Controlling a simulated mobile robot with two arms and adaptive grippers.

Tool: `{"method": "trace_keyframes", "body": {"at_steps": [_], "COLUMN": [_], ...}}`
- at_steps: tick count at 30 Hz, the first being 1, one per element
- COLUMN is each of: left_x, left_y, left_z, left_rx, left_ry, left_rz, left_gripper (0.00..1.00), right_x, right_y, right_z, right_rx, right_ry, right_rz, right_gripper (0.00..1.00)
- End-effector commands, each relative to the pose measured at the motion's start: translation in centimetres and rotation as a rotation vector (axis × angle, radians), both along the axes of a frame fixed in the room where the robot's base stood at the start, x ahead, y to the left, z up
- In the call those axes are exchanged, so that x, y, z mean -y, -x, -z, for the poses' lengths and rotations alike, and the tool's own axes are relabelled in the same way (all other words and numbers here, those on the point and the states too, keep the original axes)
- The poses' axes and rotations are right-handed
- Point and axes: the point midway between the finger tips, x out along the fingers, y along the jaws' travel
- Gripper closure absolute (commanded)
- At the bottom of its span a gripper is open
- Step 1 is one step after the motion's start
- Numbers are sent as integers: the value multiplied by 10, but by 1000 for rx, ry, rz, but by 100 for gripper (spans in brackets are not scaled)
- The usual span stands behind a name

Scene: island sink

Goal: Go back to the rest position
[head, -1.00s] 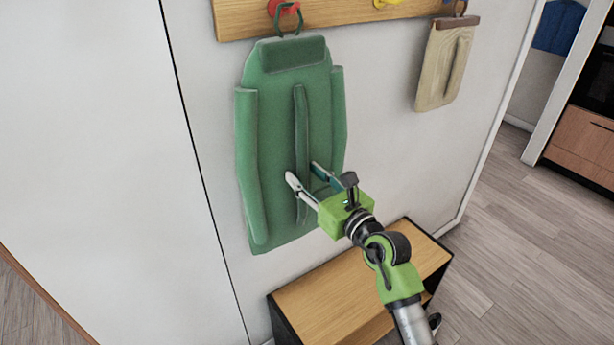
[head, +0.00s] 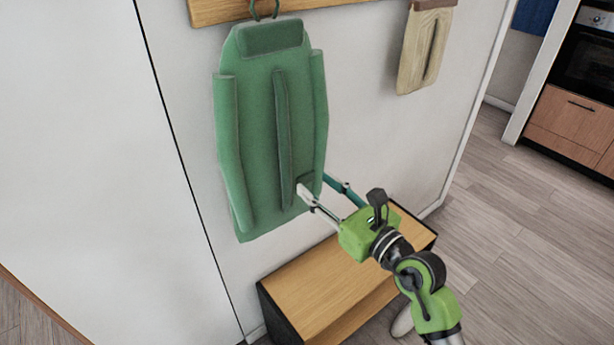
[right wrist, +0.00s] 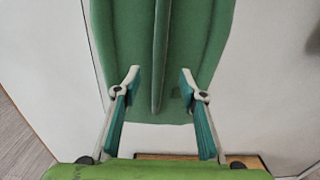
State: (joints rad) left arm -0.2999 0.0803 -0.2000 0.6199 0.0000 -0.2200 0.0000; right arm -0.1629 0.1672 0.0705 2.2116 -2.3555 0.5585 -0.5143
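My right gripper (head: 318,187) is open and empty, its two fingers spread in front of the lower right part of a green hanging garment (head: 262,120). In the right wrist view, the garment (right wrist: 126,50) hangs beyond the spread fingertips (right wrist: 160,82), with nothing between them. Whether a fingertip touches the cloth is hard to tell. The garment hangs by a loop from the wooden rack at the top. My left gripper is not in view.
A wooden rack (head: 215,12) is on the white wall, with a beige hanging item (head: 425,50) at its right. A low wooden bench (head: 325,285) stands under the garment. Open wooden floor (head: 510,240) lies to the right, before an oven cabinet (head: 570,120).

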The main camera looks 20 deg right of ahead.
Motion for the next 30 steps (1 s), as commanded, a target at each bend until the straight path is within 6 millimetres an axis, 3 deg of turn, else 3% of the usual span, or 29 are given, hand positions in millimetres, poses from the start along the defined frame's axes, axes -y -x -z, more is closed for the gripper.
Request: {"method": "trace_keyframes", "body": {"at_steps": [9,11,14,17,23,26,30], "left_x": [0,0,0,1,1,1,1], "left_y": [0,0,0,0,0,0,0], "left_z": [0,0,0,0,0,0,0], "left_rx": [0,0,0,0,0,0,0], "left_ry": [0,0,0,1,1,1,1], "left_rz": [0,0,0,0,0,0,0], "left_gripper": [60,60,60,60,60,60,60], "right_x": [3,1,-4,-8,1,11,26], "right_y": [11,9,3,-2,2,17,57], "right_z": [3,12,43,92,214,284,383], "right_rx": [-9,-31,-106,-226,-493,-616,-753], "right_ry": [-15,-58,-211,-457,-1013,-1279,-1600], "right_rz": [-3,-12,-30,-31,100,234,483], "right_gripper": [62,62,62,62,62,62,62]}}
